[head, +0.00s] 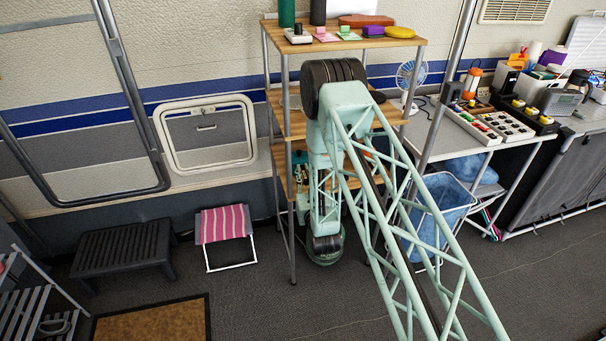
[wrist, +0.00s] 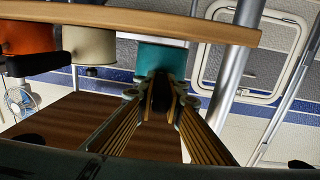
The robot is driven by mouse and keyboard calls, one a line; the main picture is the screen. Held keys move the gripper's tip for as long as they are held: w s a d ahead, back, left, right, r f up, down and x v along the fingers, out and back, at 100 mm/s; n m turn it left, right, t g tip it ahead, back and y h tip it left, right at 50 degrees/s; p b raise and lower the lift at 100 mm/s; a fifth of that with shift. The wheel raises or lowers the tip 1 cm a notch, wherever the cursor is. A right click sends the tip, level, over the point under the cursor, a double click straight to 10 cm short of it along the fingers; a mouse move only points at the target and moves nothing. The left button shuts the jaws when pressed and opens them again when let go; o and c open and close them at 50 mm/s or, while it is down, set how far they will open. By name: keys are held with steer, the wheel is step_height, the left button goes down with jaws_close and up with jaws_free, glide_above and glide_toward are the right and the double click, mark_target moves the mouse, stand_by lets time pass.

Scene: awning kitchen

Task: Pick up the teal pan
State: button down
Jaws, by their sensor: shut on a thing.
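The wrist view is upside down. In it the teal pan (wrist: 160,58) stands on a wooden shelf board (wrist: 130,18), whose front edge crosses the top of the picture. My gripper (wrist: 161,92) reaches in from the front, and its fingers are closed together at the pan's near side. The part they grip is mostly hidden between them; it looks like the pan's handle. In the head view a bit of teal (head: 301,160) shows on the shelf unit, left of my arm.
A cream pan (wrist: 90,45) and an orange pan (wrist: 28,38) stand in a row beside the teal one. Another brown board (wrist: 60,120) lies over them. A metal shelf post (wrist: 236,55) is close to the teal pan. The top shelf (head: 400,42) carries several small items.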

step_height(320, 180, up, 10)
steer(key=shift+r+p, duration=0.2)
steer(key=shift+p, duration=0.9)
steer(key=w+d+p, duration=0.1)
steer(key=w+d, duration=0.1)
steer(key=d, duration=0.6)
steer(key=w+d+p, duration=0.1)
steer(key=w+d, duration=0.2)
steer(key=d, duration=0.6)
steer(key=shift+w, duration=0.35)
steer(key=shift+r, duration=0.1)
